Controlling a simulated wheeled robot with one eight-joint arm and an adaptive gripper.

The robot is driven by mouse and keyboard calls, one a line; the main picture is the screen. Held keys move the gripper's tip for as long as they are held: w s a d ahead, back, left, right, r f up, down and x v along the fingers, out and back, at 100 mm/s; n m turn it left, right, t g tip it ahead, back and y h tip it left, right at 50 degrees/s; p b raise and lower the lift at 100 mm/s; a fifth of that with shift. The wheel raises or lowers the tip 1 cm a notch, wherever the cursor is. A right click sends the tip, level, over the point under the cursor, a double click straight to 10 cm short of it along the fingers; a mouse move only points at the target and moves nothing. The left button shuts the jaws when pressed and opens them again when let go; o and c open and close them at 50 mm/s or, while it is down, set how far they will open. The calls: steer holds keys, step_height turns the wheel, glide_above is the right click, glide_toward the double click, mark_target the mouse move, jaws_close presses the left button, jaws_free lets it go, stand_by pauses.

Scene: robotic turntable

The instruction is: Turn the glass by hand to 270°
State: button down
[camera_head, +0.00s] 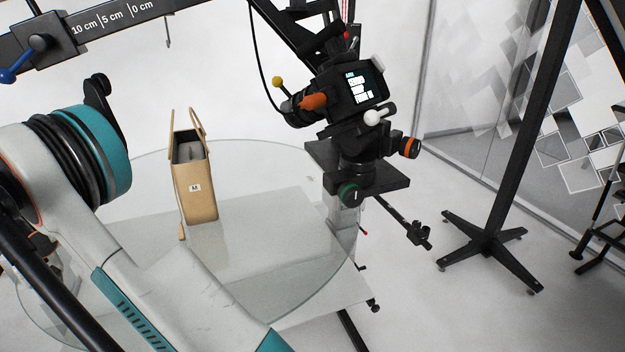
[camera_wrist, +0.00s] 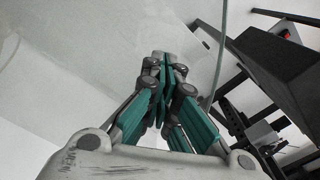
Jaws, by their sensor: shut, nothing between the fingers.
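The glass (camera_head: 272,268) is a large round clear turntable plate, and my arm covers part of its near left side in the head view. Its pale surface (camera_wrist: 85,70) and curved rim also show in the wrist view. My gripper (camera_wrist: 158,64) is shut and empty in the wrist view, its teal fingers together. Its tips lie over the glass close to the rim; I cannot tell whether they touch it. My gripper is out of the head view. A brown paper bag (camera_head: 195,190) marked M stands upright on the glass.
A camera on a black mount (camera_head: 350,95) stands beside the glass at the back right. A black scale bar (camera_head: 110,25) crosses the top left. Dark frame parts (camera_wrist: 270,70) lie outside the rim.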

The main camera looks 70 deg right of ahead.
steer(key=shift+r+p, duration=1.35)
steer(key=shift+r, duration=1.55)
